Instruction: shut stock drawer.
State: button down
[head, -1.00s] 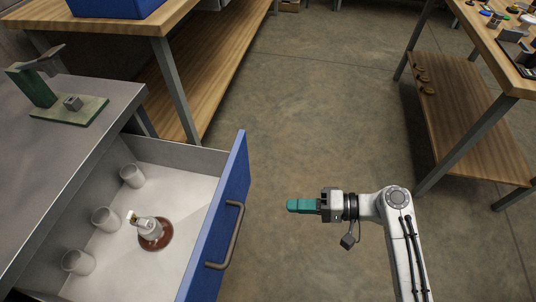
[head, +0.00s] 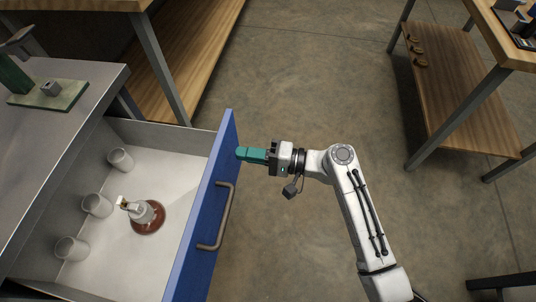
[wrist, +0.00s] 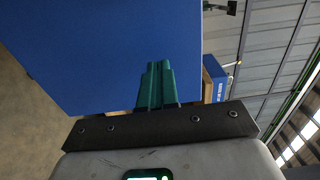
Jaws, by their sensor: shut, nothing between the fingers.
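The stock drawer is pulled open from the grey cabinet at the left of the head view, with its blue front (head: 203,222) facing right. A dark bar handle (head: 229,215) is fixed on that front. My gripper (head: 238,153) is shut and empty, its teal fingers pointing left at the far part of the blue front, above and beyond the handle. The fingertips are very close to the front; I cannot tell whether they touch. In the wrist view the shut fingers (wrist: 157,82) point at the blue face (wrist: 120,50). The handle is not seen there.
Inside the drawer are several pale cups, including one (head: 120,159), and a brown-based insulator piece (head: 147,217). A green-based tool (head: 50,95) stands on the cabinet top. A wooden bench (head: 465,100) stands at right. The floor (head: 310,90) between is clear.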

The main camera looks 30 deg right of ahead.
aim_at(226, 151)
jog(key=shift+x, duration=1.05)
jog(key=shift+w+a, duration=0.35)
jog(key=shift+a, duration=0.1)
jog(key=b+x, duration=1)
jog(key=x, duration=2)
jog(key=shift+w+a+r+b, duration=0.15)
jog(key=shift+w+a+b, duration=0.15)
jog(key=shift+b, duration=0.1)
jog(key=shift+r, duration=0.15)
